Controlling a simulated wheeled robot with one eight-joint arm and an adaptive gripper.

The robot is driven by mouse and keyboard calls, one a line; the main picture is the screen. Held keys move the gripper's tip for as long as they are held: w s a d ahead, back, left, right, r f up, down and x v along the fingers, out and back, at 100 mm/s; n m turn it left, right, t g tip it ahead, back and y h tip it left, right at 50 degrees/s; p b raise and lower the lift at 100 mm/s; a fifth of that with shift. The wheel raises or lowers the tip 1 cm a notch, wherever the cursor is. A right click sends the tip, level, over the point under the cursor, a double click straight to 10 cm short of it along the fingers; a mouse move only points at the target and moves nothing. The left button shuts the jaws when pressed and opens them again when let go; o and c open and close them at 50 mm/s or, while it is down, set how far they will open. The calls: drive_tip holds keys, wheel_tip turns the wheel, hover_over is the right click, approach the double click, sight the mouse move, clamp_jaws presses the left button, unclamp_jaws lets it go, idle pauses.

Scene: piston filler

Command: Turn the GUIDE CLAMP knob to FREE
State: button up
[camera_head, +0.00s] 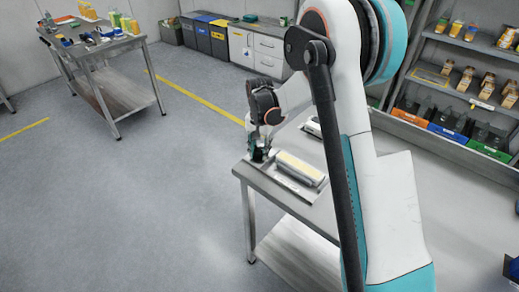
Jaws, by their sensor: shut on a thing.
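My gripper (260,151) is at the near left corner of the steel table (262,178), pointing down at the left end of a grey machine (311,171) with a pale yellow strip on top. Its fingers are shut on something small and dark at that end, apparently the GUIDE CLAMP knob. The knob is hidden by the fingers, and its label and the way it points are too small to read. My white and teal arm comes down from the upper right and covers the middle of the table.
Another grey part (313,128) lies behind the machine, partly hidden by my arm. A shelf rack (470,70) with bottles and coloured bins stands at the right. A second steel table (95,42) is at the upper left. The floor (130,210) between is clear.

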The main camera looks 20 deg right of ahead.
sight(261, 150)
drive_tip(key=n, duration=0.8)
drive_tip(key=shift+d+n, duration=0.15)
drive_tip(key=shift+n, duration=0.15)
drive_tip(key=n, duration=0.4)
drive_tip(key=shift+d, duration=0.1)
drive_tip(key=shift+n, duration=2.1)
drive_tip(key=o, duration=0.8)
drive_tip(key=shift+d, duration=0.1)
drive_tip(key=shift+r, duration=0.15)
wheel_tip(261, 150, up, 12)
drive_tip(key=shift+f, duration=0.15)
